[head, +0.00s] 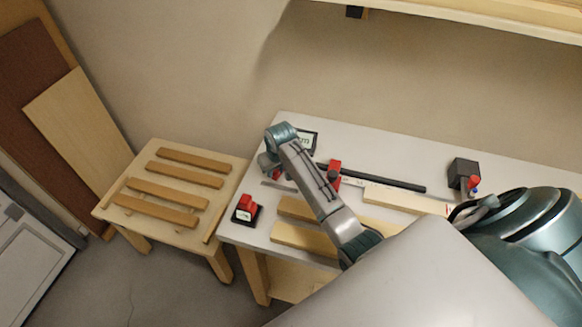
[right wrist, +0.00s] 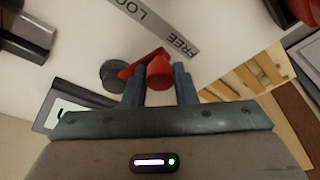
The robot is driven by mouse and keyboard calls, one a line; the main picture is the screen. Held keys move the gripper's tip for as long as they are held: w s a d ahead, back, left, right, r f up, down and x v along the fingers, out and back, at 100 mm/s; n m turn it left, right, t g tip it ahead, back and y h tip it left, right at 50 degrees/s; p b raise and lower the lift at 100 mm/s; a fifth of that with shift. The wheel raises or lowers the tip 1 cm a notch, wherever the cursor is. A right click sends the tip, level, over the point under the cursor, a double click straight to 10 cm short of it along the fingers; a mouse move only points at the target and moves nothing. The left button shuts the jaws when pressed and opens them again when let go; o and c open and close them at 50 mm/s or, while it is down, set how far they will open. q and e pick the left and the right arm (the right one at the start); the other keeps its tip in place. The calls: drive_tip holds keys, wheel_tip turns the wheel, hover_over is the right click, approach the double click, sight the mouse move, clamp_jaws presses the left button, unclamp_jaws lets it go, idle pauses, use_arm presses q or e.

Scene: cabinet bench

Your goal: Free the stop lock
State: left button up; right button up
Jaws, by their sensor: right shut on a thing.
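The stop lock lever (right wrist: 160,72) is a red knob and arm on a dark grey round pivot (right wrist: 112,77), seen in the right wrist view. A grey plate (right wrist: 165,22) beside it reads FREE, then part of LOCK. The knob lies nearer the FREE end. My right gripper (right wrist: 158,92) is shut on the red knob, one finger on each side. In the head view my right gripper (head: 269,167) is at the bench's left part and hides most of the lever. The red stop (head: 334,174) sits on a dark rail (head: 385,180). My left gripper is not in view.
A display (head: 308,141) stands behind my right gripper. A red button on a black base (head: 246,208) is at the bench's left front edge. Wooden boards (head: 300,238) lie under my arm. A slatted side table (head: 217,228) stands left. A black box (head: 463,170) is at the right.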

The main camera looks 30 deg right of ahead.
drive_tip(key=shift+w+a, duration=0.3)
drive_tip(key=shift+w, duration=0.95)
drive_tip(key=o, duration=0.7)
drive_tip(key=w+v, duration=0.2)
drive_tip(key=v, duration=0.6)
drive_tip(key=shift+r, duration=0.65)
drive_tip(key=shift+s, duration=0.1)
